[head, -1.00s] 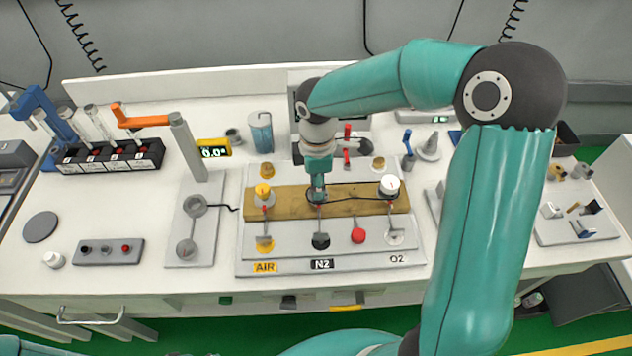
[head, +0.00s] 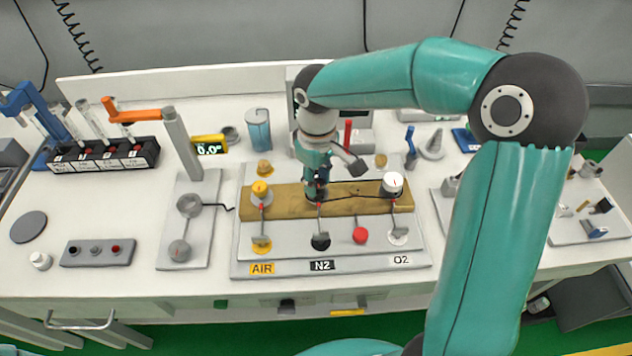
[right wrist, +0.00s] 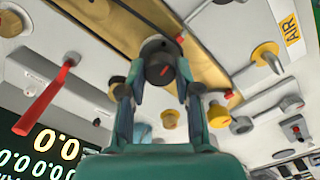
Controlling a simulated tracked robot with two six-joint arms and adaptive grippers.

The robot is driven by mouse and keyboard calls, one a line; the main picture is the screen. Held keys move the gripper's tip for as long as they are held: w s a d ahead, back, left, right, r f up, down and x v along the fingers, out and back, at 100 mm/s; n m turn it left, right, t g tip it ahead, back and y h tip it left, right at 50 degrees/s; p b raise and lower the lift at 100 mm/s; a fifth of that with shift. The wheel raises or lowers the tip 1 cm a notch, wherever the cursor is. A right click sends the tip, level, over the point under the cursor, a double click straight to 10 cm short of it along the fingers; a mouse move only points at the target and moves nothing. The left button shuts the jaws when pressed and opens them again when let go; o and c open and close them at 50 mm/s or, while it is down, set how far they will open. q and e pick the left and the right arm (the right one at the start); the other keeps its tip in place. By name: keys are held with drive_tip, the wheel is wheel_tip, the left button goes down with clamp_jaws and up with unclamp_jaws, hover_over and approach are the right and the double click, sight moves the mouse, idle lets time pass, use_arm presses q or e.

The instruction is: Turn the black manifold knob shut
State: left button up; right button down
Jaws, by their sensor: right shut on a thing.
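The manifold's wooden board (head: 345,205) carries a yellow knob (head: 260,189) on the left and a white knob (head: 392,183) on the right. The black knob (right wrist: 159,68), with a red mark on its face, shows between my fingertips in the right wrist view. My right gripper (head: 316,193) comes down over the middle of the board, above the N2 label (head: 322,265), and is shut on the black knob. In the head view the gripper mostly hides this knob. How far the knob is turned cannot be told. My left gripper is not in view.
A black round fitting (head: 320,241) and a red one (head: 360,235) sit in front of the board. A blue-grey canister (head: 258,130) stands behind. My right arm covers much of the right side.

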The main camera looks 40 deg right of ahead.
sight(317, 181)
drive_tip(key=shift+w+r+m+b, duration=0.1)
drive_tip(key=shift+m+b, duration=0.25)
drive_tip(key=shift+m, duration=0.95)
drive_tip(key=c, duration=0.8)
unclamp_jaws()
wheel_tip(317, 181, up, 12)
